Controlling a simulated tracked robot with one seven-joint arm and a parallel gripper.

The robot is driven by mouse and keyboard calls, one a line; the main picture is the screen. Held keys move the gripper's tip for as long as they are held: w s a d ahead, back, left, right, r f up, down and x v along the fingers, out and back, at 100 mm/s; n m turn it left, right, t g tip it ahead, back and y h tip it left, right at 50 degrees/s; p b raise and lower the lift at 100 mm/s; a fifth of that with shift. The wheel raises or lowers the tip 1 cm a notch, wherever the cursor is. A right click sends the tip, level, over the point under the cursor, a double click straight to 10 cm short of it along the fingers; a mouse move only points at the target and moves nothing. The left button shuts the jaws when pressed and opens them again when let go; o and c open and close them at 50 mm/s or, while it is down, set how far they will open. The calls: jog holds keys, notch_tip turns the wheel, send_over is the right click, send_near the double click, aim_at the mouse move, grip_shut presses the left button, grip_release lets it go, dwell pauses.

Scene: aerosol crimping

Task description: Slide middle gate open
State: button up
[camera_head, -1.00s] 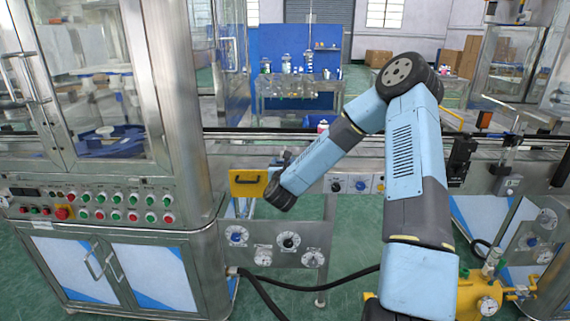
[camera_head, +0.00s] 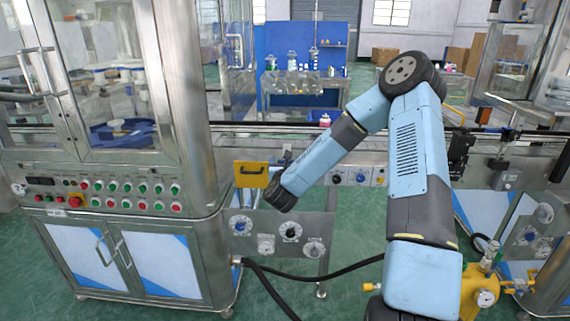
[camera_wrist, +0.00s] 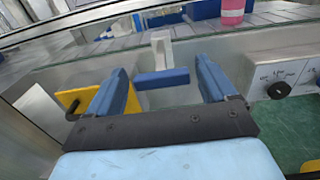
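A blue block on a pale grey upright bracket (camera_wrist: 161,47) stands at the conveyor's near side in the wrist view. It looks like the gate's handle; whether it is the middle gate is not certain. My gripper (camera_wrist: 161,68) is open, its two blue fingers to the left and right of the blue block (camera_wrist: 162,78). The block appears a little beyond the fingers, with no contact visible. In the head view my wrist hides the fingers, and a small grey piece (camera_head: 287,151) shows at the conveyor edge just above it.
A yellow panel with a black handle (camera_head: 252,174) is close left of my wrist; in the wrist view the yellow panel (camera_wrist: 82,98) is beside the left finger. A pink bottle (camera_wrist: 232,12) stands on the conveyor (camera_wrist: 190,29). A steel cabinet (camera_head: 190,100) stands at left.

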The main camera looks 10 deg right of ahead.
jog(key=v, duration=1.3)
jog(key=shift+s, duration=0.4)
jog(key=shift+w+a, duration=0.1)
jog(key=shift+a, duration=0.05)
jog(key=s+a+r+n+g+y, duration=0.1)
jog(key=a+r+n+g+y, duration=0.2)
jog(key=n, duration=0.9)
jog(key=s+a+r+n+g+y, duration=0.15)
jog(key=r+n+y, duration=0.3)
jog(key=n, duration=0.75)
jog(key=s+d+r+n+g, duration=0.2)
jog(key=s+d+r+n, duration=0.1)
jog(key=s, duration=0.6)
jog(key=s+d+r+n+g+h, duration=0.1)
jog(key=s+d+r+n, duration=0.3)
jog(key=s, duration=0.6)
jog(key=s+d+r+n+g+h, duration=0.1)
jog(key=s+d+r+n+g, duration=0.2)
jog(key=s+r+n, duration=0.4)
jog(key=s+n+g, duration=0.1)
jog(key=s, duration=0.2)
jog(key=shift+d, duration=0.2)
